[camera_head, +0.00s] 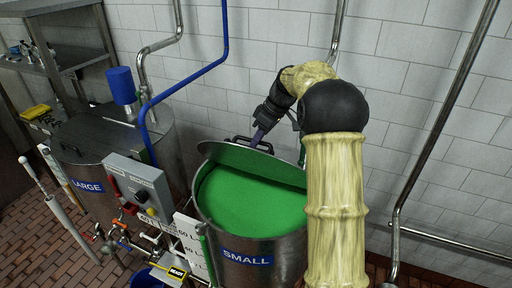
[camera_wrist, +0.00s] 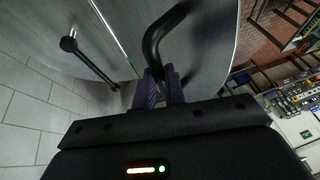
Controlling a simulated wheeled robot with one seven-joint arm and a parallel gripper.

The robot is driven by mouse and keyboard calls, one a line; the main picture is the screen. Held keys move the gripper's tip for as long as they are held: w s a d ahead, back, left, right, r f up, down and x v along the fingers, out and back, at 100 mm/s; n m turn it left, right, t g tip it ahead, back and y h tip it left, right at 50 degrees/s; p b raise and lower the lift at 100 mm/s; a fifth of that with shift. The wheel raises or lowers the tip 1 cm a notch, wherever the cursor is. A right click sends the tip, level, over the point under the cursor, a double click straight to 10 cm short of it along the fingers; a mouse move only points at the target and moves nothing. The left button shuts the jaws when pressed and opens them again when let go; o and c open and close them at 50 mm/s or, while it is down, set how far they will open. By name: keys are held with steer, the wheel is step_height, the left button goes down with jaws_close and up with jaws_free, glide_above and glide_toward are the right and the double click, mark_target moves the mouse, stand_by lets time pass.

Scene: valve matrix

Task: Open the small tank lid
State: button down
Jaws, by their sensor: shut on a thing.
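The small tank (camera_head: 270,262) is a steel drum with a blue SMALL label, filled with green liquid (camera_head: 250,205). Its lid (camera_head: 250,162) is raised at the back and tilted up, leaving much of the liquid showing. The black lid handle (camera_head: 252,144) stands on the lid; it also shows large in the wrist view as a curved bar (camera_wrist: 152,42). My gripper (camera_head: 262,132) is at the handle, behind the lid. In the wrist view its purple fingers (camera_wrist: 160,88) are shut on the handle, with the lid's grey surface (camera_wrist: 110,45) beyond.
The large tank (camera_head: 95,160) stands at the left, with a blue cylinder above it. A control box (camera_head: 142,185) and several valves sit between the tanks. A blue pipe (camera_head: 225,40) and steel pipes run along the tiled wall close by.

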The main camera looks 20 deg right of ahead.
steer(key=w+d+p, duration=0.6)
steer(key=w, duration=0.1)
steer(key=shift+w+d+f, duration=0.2)
steer(key=shift+w+d, duration=0.1)
steer(key=shift+d, duration=0.05)
steer(key=c, duration=1.6)
jaws_free()
steer(key=shift+o, duration=0.7)
steer(key=shift+w, duration=0.25)
steer(key=shift+r, duration=0.1)
steer(key=shift+a, duration=0.1)
steer(key=v, duration=1.2)
steer(key=shift+w+b, duration=0.15)
steer(key=shift+b, duration=0.15)
